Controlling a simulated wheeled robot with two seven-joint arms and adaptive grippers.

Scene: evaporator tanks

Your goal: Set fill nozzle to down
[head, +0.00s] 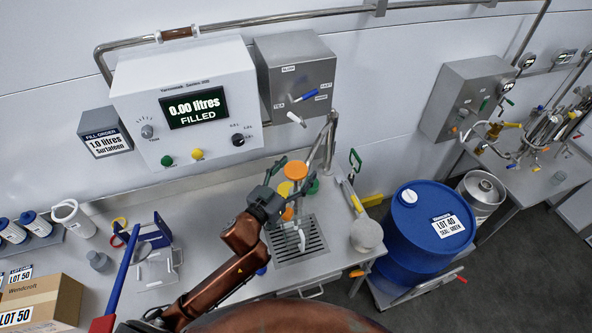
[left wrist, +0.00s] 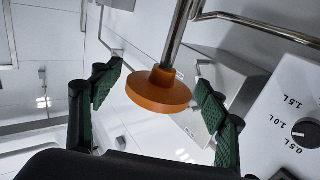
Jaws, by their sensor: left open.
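The fill nozzle appears to be the bent steel pipe (head: 325,145) above the drain grate; which way it is set I cannot tell for sure. An orange disc-shaped knob (head: 296,170) shows beside it. In the left wrist view the orange knob (left wrist: 160,90) sits on the end of a steel rod (left wrist: 178,35). My left gripper (head: 292,178) is open, with its green-padded fingers on either side of the knob. In the left wrist view both fingers of the left gripper (left wrist: 158,100) stand apart from the knob. My right gripper is not in view.
A white control box (head: 190,105) reads 0.00 litres, FILLED. A grey valve box (head: 296,75) with small levers hangs beside it. The drain grate (head: 313,238) lies below my gripper. A scoop-like round vessel (head: 366,236) and a blue drum (head: 425,230) stand to the right.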

